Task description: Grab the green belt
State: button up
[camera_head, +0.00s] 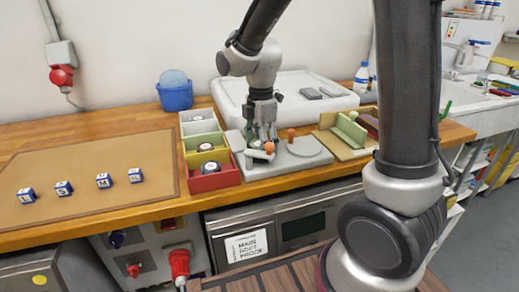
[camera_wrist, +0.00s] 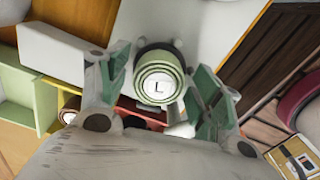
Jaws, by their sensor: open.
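The green belt (camera_wrist: 159,84) is a pale green roll marked "L". In the wrist view it sits between the two green-padded fingers of my gripper (camera_head: 262,138), which is open, with a gap visible on each side of the roll. In the head view my gripper is low over a grey stand (camera_head: 300,155) on the wooden counter, just right of the bins. I cannot make out the belt in the head view; the fingers cover that spot.
Orange knobs (camera_head: 291,134) rise from the stand. A green-walled holder (camera_head: 343,141) is to the right, a white basin (camera_head: 300,85) behind. A brown mat (camera_head: 100,160) with several blue-white blocks lies left.

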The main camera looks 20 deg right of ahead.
jog(key=c, duration=0.9)
